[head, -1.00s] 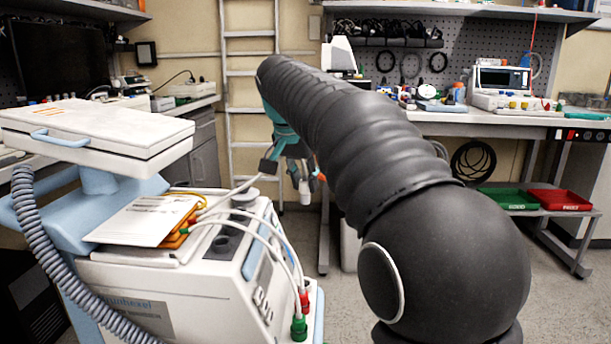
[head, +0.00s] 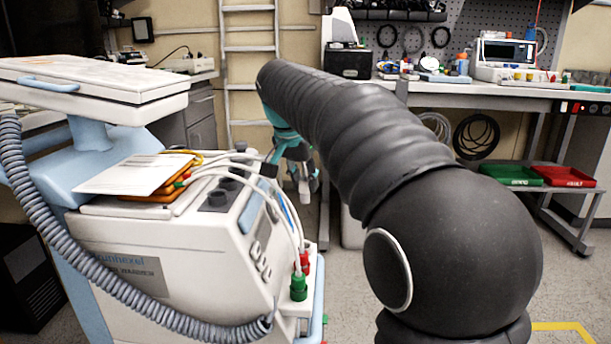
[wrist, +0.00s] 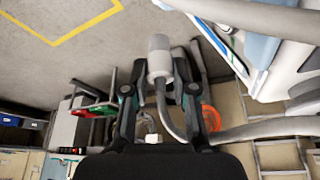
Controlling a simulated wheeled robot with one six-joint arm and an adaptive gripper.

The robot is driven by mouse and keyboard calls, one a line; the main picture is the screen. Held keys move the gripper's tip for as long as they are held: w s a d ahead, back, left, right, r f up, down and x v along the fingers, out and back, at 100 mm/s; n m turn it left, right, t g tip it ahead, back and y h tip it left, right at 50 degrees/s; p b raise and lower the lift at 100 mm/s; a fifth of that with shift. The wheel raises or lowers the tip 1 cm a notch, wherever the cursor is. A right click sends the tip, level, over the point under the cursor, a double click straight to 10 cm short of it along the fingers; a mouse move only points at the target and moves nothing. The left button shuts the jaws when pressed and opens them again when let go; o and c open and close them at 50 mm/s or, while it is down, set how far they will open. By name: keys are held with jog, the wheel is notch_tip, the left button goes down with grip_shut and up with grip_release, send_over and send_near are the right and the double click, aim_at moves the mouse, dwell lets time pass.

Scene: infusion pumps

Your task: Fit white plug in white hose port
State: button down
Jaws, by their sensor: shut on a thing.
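The white plug (wrist: 160,60) is between the fingers of my gripper (wrist: 157,88) in the wrist view, with its pale hose trailing below and to the right. The gripper is shut on it. In the head view, my gripper (head: 298,160) is beyond the white machine (head: 165,250), with the white plug (head: 304,193) hanging below it, apart from the machine. White hoses arch over the machine to a green connector (head: 298,287) and a red connector (head: 304,263) at its right front. I cannot make out the white hose port in either view.
A grey coiled cord (head: 60,270) runs along the machine's left and front. A workbench (head: 480,95) with instruments stands behind, with a green tray (head: 510,176) and a red tray (head: 563,176) on a low shelf. A ladder (head: 250,75) leans at the back wall. Floor to the right is open.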

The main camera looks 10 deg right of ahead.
notch_tip(320, 180, down, 2)
jog(key=shift+f+b, duration=0.1)
jog(key=shift+b, duration=0.45)
jog(key=shift+f, duration=3.9)
jog(key=shift+a+f, duration=0.1)
jog(key=shift+f, duration=1.5)
jog(key=c, duration=0.8)
grip_release()
jog(key=shift+c, duration=0.2)
jog(key=v, duration=1.2)
jog(key=s+d+r+n+y+p, duration=0.1)
jog(key=s+n+p, duration=0.15)
jog(key=s, duration=0.45)
jog(key=s+d+r+n+y+p, duration=0.1)
jog(key=s+d+p, duration=0.15)
jog(key=s, duration=0.35)
jog(key=s+f+n+t+p, duration=0.1)
jog(key=s+f+n+p, duration=0.1)
jog(key=s, duration=0.5)
jog(key=s+f+n+t+y+p, duration=0.1)
jog(key=s+f+n+p, duration=0.1)
jog(key=s, duration=0.5)
notch_tip(320, 180, down, 3)
jog(key=shift+r+p, duration=0.2)
jog(key=shift+p, duration=0.65)
